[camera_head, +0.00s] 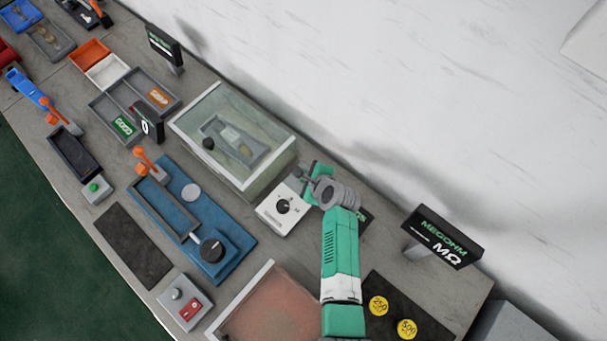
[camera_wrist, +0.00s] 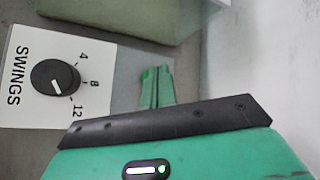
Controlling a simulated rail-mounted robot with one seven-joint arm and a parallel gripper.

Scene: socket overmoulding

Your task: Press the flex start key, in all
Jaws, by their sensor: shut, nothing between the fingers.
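The SWINGS box has a black dial (camera_head: 283,206) marked 4, 8 and 12. The dial also shows in the wrist view (camera_wrist: 55,78), left of the fingers. No key labelled flex start is readable in either view; the gripper and wrist hide part of the area by the box. I cannot tell whether the fingertips touch anything.
The glass-walled box (camera_head: 181,124) stands left of my gripper. A blue fixture (camera_head: 240,240) with an orange-handled clamp lies in front. A small box with a green button (camera_head: 95,188) and one with a red switch (camera_head: 194,304) are nearer the front edge. A MEGOHM display (camera_head: 443,237) stands right.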

